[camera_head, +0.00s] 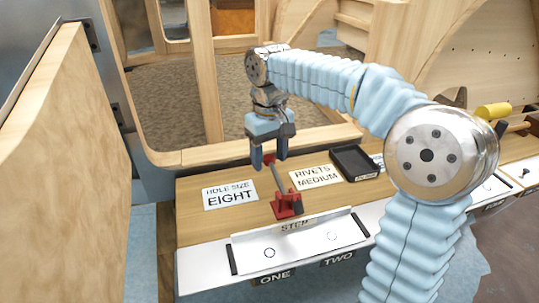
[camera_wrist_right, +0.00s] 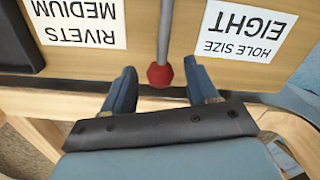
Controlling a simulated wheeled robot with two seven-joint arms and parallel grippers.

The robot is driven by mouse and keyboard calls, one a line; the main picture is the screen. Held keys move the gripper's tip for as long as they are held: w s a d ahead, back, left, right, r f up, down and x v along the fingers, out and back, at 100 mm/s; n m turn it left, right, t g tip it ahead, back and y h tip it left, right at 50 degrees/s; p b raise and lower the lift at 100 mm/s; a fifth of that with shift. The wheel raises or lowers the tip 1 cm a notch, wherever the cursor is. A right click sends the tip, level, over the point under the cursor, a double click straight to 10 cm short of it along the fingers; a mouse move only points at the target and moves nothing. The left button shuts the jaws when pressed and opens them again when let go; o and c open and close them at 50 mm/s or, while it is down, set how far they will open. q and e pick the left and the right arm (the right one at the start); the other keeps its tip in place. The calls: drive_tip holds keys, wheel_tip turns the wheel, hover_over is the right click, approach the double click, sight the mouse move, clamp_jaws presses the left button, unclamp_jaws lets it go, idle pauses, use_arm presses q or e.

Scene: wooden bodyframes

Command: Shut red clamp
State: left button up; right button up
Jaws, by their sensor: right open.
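The red clamp (camera_head: 287,205) is fixed on the wooden bench, between the two white paper signs. Its grey lever stands raised and tilts towards my right gripper, with a red knob (camera_wrist_right: 160,76) at the end. My right gripper (camera_head: 269,161) is open above and behind the clamp. In the right wrist view the knob lies between the two blue fingers (camera_wrist_right: 161,70), with a gap on both sides. The clamp's red base is not seen in that view. My left gripper is not in view.
A "HOLE SIZE EIGHT" sign (camera_head: 231,194) and a "RIVETS MEDIUM" sign (camera_head: 316,176) lie beside the clamp. A black tray (camera_head: 355,163) is to the right. A metal "STEP" plate (camera_head: 300,243) is in front. A wooden frame (camera_head: 205,80) stands behind, and a tall wooden panel (camera_head: 65,180) at left.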

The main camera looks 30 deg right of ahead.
clamp_jaws()
idle(0.3)
